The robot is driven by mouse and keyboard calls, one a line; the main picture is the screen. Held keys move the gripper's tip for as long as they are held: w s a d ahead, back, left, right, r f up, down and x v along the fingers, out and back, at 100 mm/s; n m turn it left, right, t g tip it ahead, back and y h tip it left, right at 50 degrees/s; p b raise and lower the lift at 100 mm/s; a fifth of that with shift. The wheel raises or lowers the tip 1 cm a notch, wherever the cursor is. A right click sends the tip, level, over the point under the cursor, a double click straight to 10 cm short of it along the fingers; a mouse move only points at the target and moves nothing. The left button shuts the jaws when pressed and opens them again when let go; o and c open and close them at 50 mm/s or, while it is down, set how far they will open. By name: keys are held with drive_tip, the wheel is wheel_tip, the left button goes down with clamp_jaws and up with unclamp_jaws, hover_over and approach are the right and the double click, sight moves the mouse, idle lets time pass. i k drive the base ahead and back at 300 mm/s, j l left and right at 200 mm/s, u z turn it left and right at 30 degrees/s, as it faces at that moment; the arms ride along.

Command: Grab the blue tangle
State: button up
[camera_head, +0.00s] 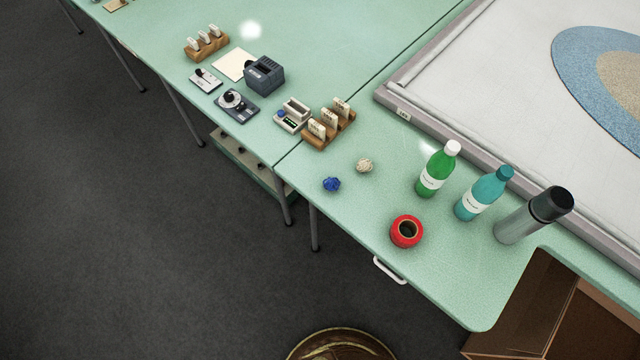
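The blue tangle (332,184) is a small dark-blue clump of yarn. It lies on the pale green table (385,199) near its front edge. A similar cream tangle (365,166) lies just behind it to the right, a small gap apart. My gripper is not in view, so its state and its distance from the tangle do not show.
A red ring-shaped roll (406,231), a green bottle (438,169), a teal bottle (484,193) and a grey flask (535,215) stand to the right. A wooden card holder (329,125) and small devices stand behind left. A brown box (560,310) is at lower right. The table before the blue tangle is clear.

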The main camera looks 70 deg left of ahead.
sight(331, 183)
drive_tip(key=k+u, duration=0.1)
drive_tip(key=u, duration=2.4)
drive_tip(key=l+z, duration=0.15)
drive_tip(key=l, duration=1.4)
